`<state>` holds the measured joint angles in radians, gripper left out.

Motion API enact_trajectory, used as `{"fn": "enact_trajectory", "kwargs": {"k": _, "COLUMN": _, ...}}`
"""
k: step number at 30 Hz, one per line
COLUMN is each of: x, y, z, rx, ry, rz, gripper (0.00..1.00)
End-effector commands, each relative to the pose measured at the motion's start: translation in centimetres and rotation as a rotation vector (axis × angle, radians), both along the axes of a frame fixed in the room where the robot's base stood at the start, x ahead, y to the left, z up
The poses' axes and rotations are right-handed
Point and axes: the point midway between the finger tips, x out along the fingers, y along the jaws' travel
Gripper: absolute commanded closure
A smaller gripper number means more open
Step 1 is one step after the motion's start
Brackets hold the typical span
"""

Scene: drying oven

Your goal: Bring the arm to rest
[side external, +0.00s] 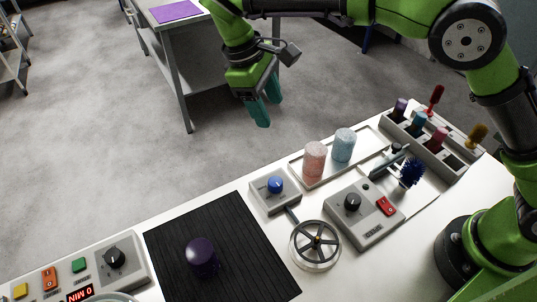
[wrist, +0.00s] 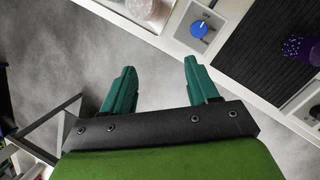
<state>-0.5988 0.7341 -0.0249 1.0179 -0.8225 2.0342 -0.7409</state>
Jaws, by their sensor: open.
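My gripper (side external: 263,104) has teal fingers and hangs past the far edge of the white table, above the grey floor. It is apart from everything on the table. In the wrist view the two fingers of my gripper (wrist: 160,82) stand well apart with only floor between them, so it is open and empty. My green arm reaches across the top of the side external view.
A white table (side external: 112,222) bears a black mat (side external: 235,238) with a purple cylinder (side external: 202,257), a blue-knob box (side external: 275,190), a handwheel (side external: 316,245), pink (side external: 315,160) and light blue (side external: 344,146) cylinders on a tray, and a rack (side external: 433,153). A grey side table (side external: 180,40) stands behind.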

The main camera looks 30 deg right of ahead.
Motion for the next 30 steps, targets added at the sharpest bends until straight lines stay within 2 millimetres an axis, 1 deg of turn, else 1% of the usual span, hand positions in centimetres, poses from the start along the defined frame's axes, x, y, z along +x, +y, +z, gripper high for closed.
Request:
{"fn": "enact_trajectory", "kwargs": {"k": 1, "x": -0.4, "y": -1.7, "z": 1.1, "rx": 0.032, "ry": -0.032, "rz": -0.038, "gripper": 0.41}}
{"fn": "enact_trajectory", "kwargs": {"k": 5, "x": -1.9, "y": -5.4, "z": 2.9, "rx": 0.135, "ry": -0.126, "rz": -0.163, "gripper": 0.41}}
{"fn": "enact_trajectory", "kwargs": {"k": 8, "x": -3.7, "y": -8.0, "z": 4.0, "rx": 0.224, "ry": -0.202, "rz": -0.275, "gripper": 0.41}}
{"fn": "enact_trajectory", "kwargs": {"k": 11, "x": -5.9, "y": -10.5, "z": 4.8, "rx": 0.313, "ry": -0.279, "rz": -0.397, "gripper": 0.41}}
{"fn": "enact_trajectory", "kwargs": {"k": 15, "x": -9.4, "y": -13.7, "z": 5.5, "rx": 0.432, "ry": -0.393, "rz": -0.573, "gripper": 0.41}}
{"fn": "enact_trajectory", "kwargs": {"k": 21, "x": -14.6, "y": -17.4, "z": 5.4, "rx": 0.577, "ry": -0.558, "rz": -0.801, "gripper": 0.41}}
{"fn": "enact_trajectory", "kwargs": {"k": 24, "x": -16.7, "y": -18.8, "z": 5.1, "rx": 0.623, "ry": -0.624, "rz": -0.871, "gripper": 0.41}}
{"fn": "enact_trajectory", "kwargs": {"k": 27, "x": -18.2, "y": -19.8, "z": 5.2, "rx": 0.646, "ry": -0.671, "rz": -0.911, "gripper": 0.41}}
{"fn": "enact_trajectory", "kwargs": {"k": 30, "x": -18.6, "y": -20.5, "z": 6.0, "rx": 0.659, "ry": -0.719, "rz": -0.926, "gripper": 0.41}}
